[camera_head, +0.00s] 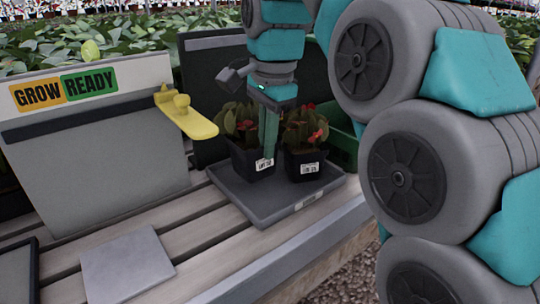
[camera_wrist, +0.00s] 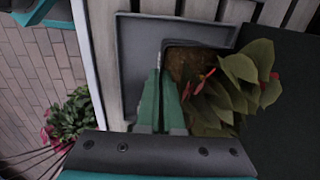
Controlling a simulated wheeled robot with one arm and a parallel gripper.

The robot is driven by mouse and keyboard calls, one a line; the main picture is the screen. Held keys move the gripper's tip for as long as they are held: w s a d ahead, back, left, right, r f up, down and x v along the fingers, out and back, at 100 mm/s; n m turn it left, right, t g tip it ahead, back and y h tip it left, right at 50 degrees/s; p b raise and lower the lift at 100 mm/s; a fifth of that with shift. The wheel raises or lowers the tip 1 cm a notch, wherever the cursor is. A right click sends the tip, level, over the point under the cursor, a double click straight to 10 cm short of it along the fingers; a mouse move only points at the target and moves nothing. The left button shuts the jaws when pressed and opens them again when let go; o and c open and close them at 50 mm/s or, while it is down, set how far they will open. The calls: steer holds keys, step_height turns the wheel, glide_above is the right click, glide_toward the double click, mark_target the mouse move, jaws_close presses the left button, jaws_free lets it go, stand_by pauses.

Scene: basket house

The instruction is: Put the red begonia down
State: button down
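Two leafy begonias with red flowers stand upright in black labelled pots in the head view: a left one (camera_head: 251,160) and a right one (camera_head: 305,163). Both pots appear to rest on a dark grey tray (camera_head: 265,205). My gripper (camera_head: 266,152) points down at the left pot's right side, between the plants. In the wrist view, the green fingers (camera_wrist: 158,95) are close together beside a pot (camera_wrist: 190,65) with brown soil, with leaves to the right. The fingertips are at the pot's near rim; whether they pinch it I cannot tell. The tray (camera_wrist: 136,60) shows bare on the left.
The tray lies on a slatted bench (camera_head: 200,228). A dark panel (camera_head: 210,75) is behind the plants, and a green crate (camera_head: 342,145) behind right. A grey plate (camera_head: 126,264) lies front left.

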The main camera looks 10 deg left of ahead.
steer(key=shift+f, duration=1.75)
steer(key=shift+f, duration=0.1)
steer(key=c, duration=1.1)
jaws_free()
